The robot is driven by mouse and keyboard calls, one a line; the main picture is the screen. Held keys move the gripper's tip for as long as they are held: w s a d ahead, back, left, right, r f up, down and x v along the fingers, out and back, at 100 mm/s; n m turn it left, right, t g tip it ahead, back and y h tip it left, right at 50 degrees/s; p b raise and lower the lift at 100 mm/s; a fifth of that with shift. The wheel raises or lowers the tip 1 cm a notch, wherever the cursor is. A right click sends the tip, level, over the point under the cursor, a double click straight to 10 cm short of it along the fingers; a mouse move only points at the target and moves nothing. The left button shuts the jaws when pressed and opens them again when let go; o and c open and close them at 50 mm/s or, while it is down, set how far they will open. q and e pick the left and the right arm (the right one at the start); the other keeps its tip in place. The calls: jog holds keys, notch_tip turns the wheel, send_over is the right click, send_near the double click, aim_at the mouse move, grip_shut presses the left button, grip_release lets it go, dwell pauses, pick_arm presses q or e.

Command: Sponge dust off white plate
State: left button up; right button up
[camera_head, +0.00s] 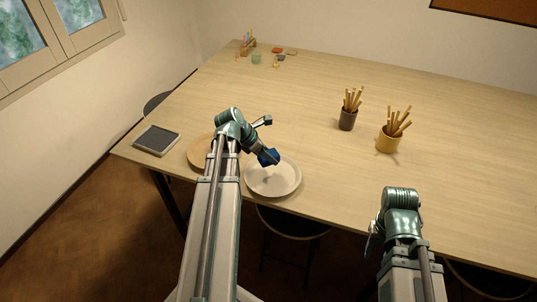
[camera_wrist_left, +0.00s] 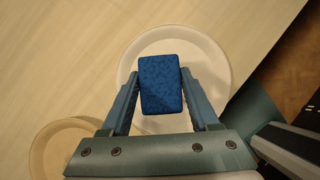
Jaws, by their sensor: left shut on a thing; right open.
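The white plate (camera_head: 273,180) lies near the front edge of the table, left of centre. My left gripper (camera_head: 266,157) is shut on a blue sponge (camera_wrist_left: 161,84) and holds it over the plate's upper left part. In the left wrist view the sponge sits between the two fingers, with the white plate (camera_wrist_left: 213,63) behind it. I cannot tell whether the sponge touches the plate. Any dust on the plate is too faint to tell. My right gripper (camera_head: 371,240) is at the lower right, in front of the table edge, away from the plate; its fingers are barely visible.
A tan plate (camera_head: 200,152) lies left of the white one, partly behind my left arm. A dark tray (camera_head: 156,140) is at the left corner. A dark cup (camera_head: 347,121) and a yellow cup (camera_head: 388,142) hold sticks. The right of the table (camera_head: 470,180) is clear.

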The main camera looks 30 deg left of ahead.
pick_arm(q)
notch_tip(320, 180, up, 3)
jog(key=p, duration=0.3)
dwell(0.4)
